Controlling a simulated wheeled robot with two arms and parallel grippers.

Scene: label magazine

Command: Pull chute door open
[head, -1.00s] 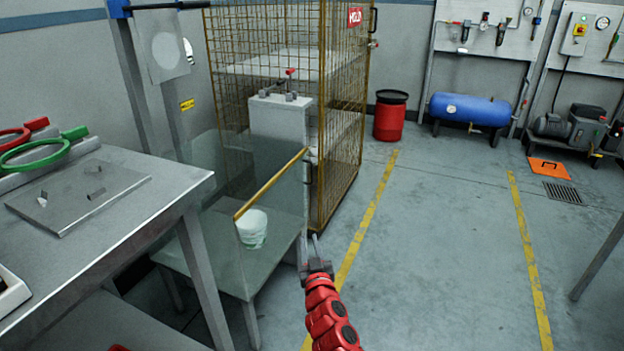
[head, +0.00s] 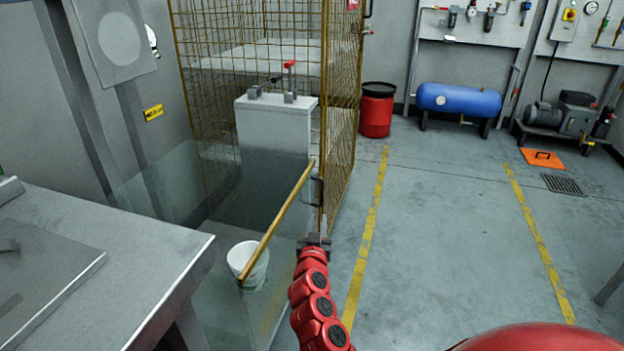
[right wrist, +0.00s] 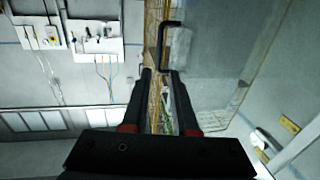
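A clear panel (head: 285,235) with a yellow top edge (head: 275,222) appears to be the chute door. A dark bracket handle (head: 317,190) stands at its far end, and it also shows in the right wrist view (right wrist: 161,45). My right gripper (head: 314,240) is just below the handle in the head view. In the right wrist view my right gripper (right wrist: 160,72) has its fingers apart, with nothing held. The handle's lower end is close to the fingertips; contact cannot be told. My left gripper is not in view.
A steel table (head: 120,260) stands at left. A white bucket (head: 247,262) sits behind the clear panel. A wire cage (head: 345,110) and a grey box with clamps (head: 275,130) stand behind. A red drum (head: 376,112) is farther back.

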